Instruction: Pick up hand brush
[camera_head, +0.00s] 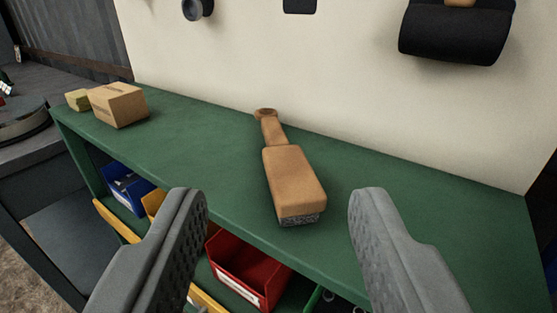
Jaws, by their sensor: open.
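The hand brush (293,180) lies on the green shelf top (400,205), bristles down. It has a tan wooden block with grey bristles showing at its near end, and a narrower handle pointing away toward the wall. My gripper (280,215) is open and empty. Its two grey fingers stand in the foreground, one left and one right of the brush in the picture. The brush appears between and beyond the fingertips, and neither finger visibly touches it.
A cardboard box (119,105) and a small yellowish block (78,100) sit at the shelf's left end. A red bin (247,272) and a blue bin (127,187) stand below the top. A pale wall (300,75) with black hanging items rises behind. The top around the brush is clear.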

